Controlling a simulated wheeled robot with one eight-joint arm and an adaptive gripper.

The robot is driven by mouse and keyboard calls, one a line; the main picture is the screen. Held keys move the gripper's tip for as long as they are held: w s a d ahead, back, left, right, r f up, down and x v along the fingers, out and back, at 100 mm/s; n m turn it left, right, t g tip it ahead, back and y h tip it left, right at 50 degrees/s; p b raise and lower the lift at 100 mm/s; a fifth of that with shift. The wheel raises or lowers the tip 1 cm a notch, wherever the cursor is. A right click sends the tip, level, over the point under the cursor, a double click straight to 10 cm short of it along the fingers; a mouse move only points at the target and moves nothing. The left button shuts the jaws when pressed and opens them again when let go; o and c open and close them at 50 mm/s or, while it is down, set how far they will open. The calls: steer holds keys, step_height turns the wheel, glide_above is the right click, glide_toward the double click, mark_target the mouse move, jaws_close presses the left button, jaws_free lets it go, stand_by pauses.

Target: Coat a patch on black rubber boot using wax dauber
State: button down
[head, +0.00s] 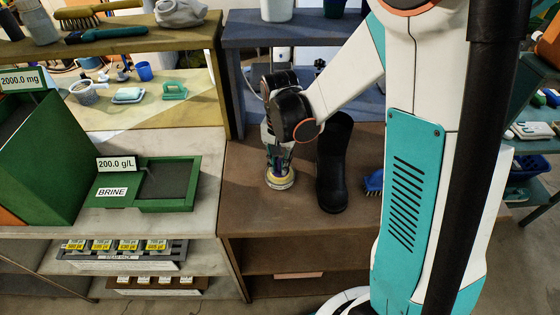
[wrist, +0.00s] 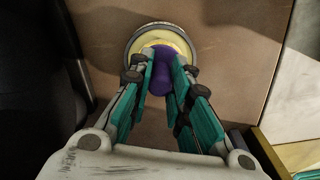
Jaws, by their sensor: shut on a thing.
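The black rubber boot (head: 333,168) stands upright on the brown bench, just right of my gripper in the head view. A large dark shape, likely the boot (wrist: 38,100), fills the left of the wrist view. My gripper (head: 279,158) points down, shut on the purple handle of what looks like the wax dauber (wrist: 162,78). The dauber's lower end is hidden. Directly below it is a round, shallow tin (head: 280,183) with a yellow inside, also in the wrist view (wrist: 205,47). Whether the dauber touches the yellow surface cannot be told.
A blue brush (head: 374,182) lies right of the boot, partly behind my body. The brown bench (head: 250,205) is clear in front of the tin. A green brine tray (head: 165,185) sits on the grey counter to the left. A blue shelf (head: 240,70) stands behind.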

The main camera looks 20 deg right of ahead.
mark_target(280, 160)
steer(key=shift+r+p, duration=2.4)
steer(key=shift+r, duration=1.1)
steer(key=shift+f, duration=0.1)
